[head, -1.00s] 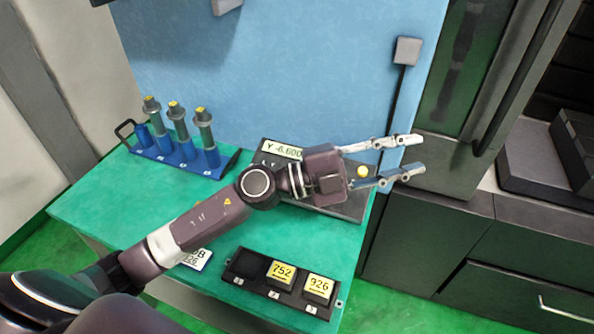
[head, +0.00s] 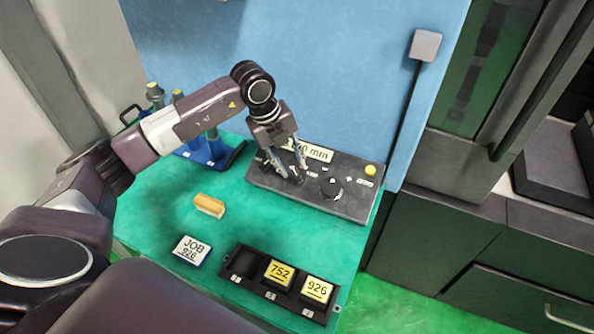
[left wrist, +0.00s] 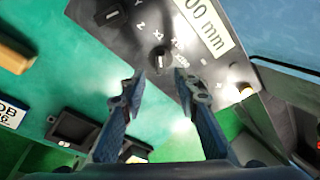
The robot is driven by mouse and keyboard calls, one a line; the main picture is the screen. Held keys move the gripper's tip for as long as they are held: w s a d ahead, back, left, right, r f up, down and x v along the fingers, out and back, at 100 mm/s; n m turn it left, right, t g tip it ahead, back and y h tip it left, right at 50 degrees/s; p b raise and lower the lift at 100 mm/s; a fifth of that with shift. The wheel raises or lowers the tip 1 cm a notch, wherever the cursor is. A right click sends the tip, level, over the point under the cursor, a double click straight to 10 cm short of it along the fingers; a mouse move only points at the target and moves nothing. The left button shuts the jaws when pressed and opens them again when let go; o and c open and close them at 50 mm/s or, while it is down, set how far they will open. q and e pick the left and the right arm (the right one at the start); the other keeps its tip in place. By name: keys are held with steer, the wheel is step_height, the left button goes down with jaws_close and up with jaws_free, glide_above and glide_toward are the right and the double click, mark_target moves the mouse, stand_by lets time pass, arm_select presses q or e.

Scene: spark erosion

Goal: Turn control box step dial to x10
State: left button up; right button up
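The dark control box (head: 350,203) lies at the back of the green table, with a pale display reading in mm (head: 312,152) and a yellow button (head: 370,170). Its black step dial (head: 331,187) shows clear of the gripper in the head view. In the left wrist view the step dial (left wrist: 160,59) has x1 and x10 type labels beside it; its exact setting is unclear. My left gripper (head: 289,172) points down over the box's left part, fingers apart and empty. In the left wrist view the dial appears between and beyond the fingertips (left wrist: 160,75). Another dial (left wrist: 110,13) is at upper left. My right gripper is not seen.
A tan block (head: 209,206) and a JOB 926 card (head: 191,250) lie in front of the box. A black tray (head: 240,263) holds yellow 752 and 926 tiles. A blue rack (head: 233,153) stands behind my left arm. A blue wall rises behind the table.

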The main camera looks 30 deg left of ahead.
mark_target(297, 176)
arm_select(q)
steer(key=p+x, duration=0.1)
steer(key=x, duration=0.4)
steer(key=shift+f, duration=0.15)
jaws_close()
